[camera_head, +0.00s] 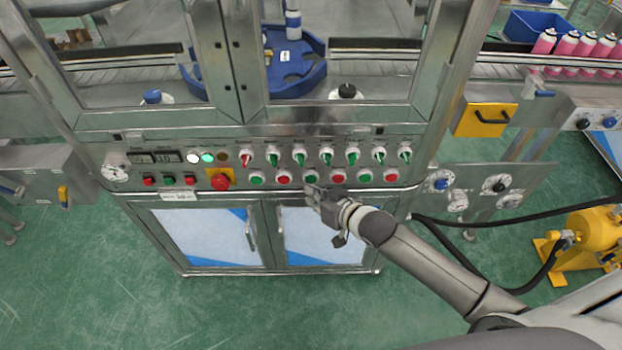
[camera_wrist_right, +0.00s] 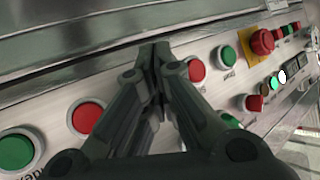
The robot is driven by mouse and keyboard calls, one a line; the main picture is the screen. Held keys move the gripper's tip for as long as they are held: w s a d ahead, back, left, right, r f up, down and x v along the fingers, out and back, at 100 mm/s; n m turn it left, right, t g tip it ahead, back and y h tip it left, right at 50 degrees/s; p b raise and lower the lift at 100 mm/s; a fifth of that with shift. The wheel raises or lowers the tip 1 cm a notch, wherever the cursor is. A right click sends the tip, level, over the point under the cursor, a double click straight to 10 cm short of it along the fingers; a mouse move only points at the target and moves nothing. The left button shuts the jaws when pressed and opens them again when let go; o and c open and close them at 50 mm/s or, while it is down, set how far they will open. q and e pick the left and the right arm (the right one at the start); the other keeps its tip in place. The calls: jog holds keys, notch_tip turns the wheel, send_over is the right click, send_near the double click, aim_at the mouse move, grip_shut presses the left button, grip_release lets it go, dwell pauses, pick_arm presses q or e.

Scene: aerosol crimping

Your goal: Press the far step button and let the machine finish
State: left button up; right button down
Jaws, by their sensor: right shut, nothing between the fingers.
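The machine's control panel (camera_head: 240,165) carries a lower row of green and red push buttons. Labels are too small in the head view to tell which is the far step button. My right gripper (camera_head: 312,190) is shut and empty, its tips close to the panel just below a green button (camera_head: 310,177). In the right wrist view the closed fingers (camera_wrist_right: 155,48) hide that button. A red button (camera_wrist_right: 197,70) and another red button (camera_wrist_right: 87,117) show on either side. Contact cannot be told. My left gripper is not in view.
A red emergency stop (camera_head: 220,182) sits left on the panel, near lit white and green lamps (camera_head: 207,157). Selector switches (camera_head: 326,155) line up above the buttons. A blue star-wheel (camera_head: 290,65) is behind the glass. A yellow pump (camera_head: 590,230) stands right.

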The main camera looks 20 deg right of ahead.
jog(key=s+p, duration=0.1)
jog(key=s, duration=0.1)
jog(key=s+a+p, duration=0.1)
jog(key=s, duration=0.1)
jog(key=shift+s+a+p, duration=0.2)
jog(key=shift+s+p, duration=0.2)
dwell(0.8)
jog(key=s+d+f+g+h, duration=0.1)
jog(key=s+d+f, duration=0.25)
jog(key=f, duration=0.45)
jog(key=s+d+f+g+h, duration=0.15)
jog(key=s+f, duration=0.25)
jog(key=f, duration=0.4)
jog(key=s+d+f+g+h, duration=0.1)
jog(key=s+d+f+g, duration=0.2)
jog(key=f, duration=0.5)
jog(key=s+f+g, duration=0.1)
jog(key=s+f, duration=0.4)
jog(key=s, duration=0.5)
jog(key=s+f+g, duration=0.2)
jog(key=s+f, duration=0.3)
jog(key=s, duration=0.5)
jog(key=s+f+g+h, duration=0.1)
jog(key=s+f, duration=0.3)
jog(key=s, duration=0.6)
jog(key=shift+s+d+f+n+g, duration=0.25)
jog(key=shift+f+n+g, duration=0.15)
jog(key=shift+g, duration=0.05)
